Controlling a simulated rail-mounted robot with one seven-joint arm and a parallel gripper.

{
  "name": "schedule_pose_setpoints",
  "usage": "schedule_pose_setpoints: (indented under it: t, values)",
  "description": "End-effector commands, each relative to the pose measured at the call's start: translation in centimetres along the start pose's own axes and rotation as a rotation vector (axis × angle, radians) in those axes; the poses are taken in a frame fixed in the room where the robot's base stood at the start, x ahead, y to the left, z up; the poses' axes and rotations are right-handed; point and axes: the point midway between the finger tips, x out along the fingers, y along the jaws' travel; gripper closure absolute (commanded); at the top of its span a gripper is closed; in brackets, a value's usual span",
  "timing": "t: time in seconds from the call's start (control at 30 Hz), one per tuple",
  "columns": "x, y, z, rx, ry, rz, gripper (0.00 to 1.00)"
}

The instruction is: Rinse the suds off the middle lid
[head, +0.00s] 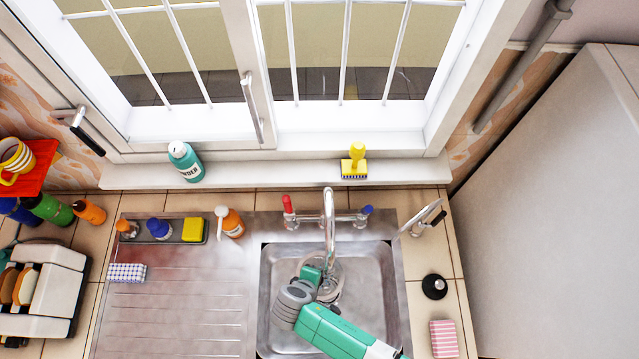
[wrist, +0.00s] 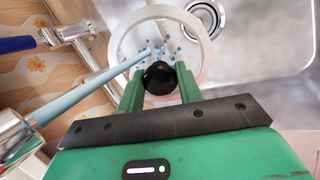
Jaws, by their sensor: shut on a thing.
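The lid is a clear round disc with a pale rim (wrist: 204,50) and a black knob (wrist: 160,77). My gripper (wrist: 158,88) is shut on the knob, one green finger on each side. Several blue suds dots (wrist: 168,50) sit on the lid around the knob. A light blue water stream (wrist: 85,84) runs from the tap onto the lid in the wrist view. In the head view the lid (head: 338,273) is over the sink below the curved tap (head: 329,225), partly hidden by my gripper (head: 313,274).
The steel sink basin (head: 386,275) surrounds the lid, with its drain (wrist: 207,14) beside the lid in the wrist view. The red tap handle (head: 289,212) and blue handle (head: 364,214) flank the tap. The ribbed drainboard (head: 180,310) at left is mostly clear.

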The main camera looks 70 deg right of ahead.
Motion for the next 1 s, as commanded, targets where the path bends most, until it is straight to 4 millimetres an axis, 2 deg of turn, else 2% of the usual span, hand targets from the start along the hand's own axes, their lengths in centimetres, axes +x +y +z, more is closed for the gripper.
schedule_pose_setpoints:
  t: [0.33, 1.0]
  values:
    - [0.0, 0.0, -0.3, -0.001, 0.000, 0.000, 1.00]
    - [-2.3, -3.3, -5.3, -0.001, 0.000, 0.000, 1.00]
